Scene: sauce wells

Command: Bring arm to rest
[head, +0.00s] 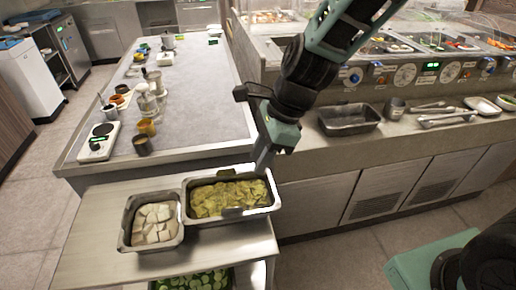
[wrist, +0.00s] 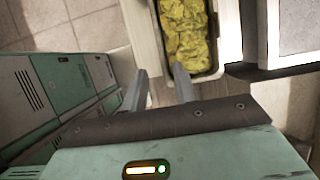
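My gripper (head: 263,163) hangs from my arm above the back right of a steel pan of yellow-green chunks (head: 232,199), in the head view. In the wrist view my gripper (wrist: 160,74) has its two fingers apart, with nothing seen between them. The same pan (wrist: 188,35) lies beyond the fingertips there. Whether a fingertip touches the pan's rim is not clear.
The pan and a smaller pan of pale cubes (head: 152,220) stand on a light cart (head: 90,235); sliced greens (head: 192,282) sit below. A grey-topped counter (head: 195,90) stands behind. A sauce-well counter (head: 330,165) with an empty tray (head: 349,119) and tongs runs along the right.

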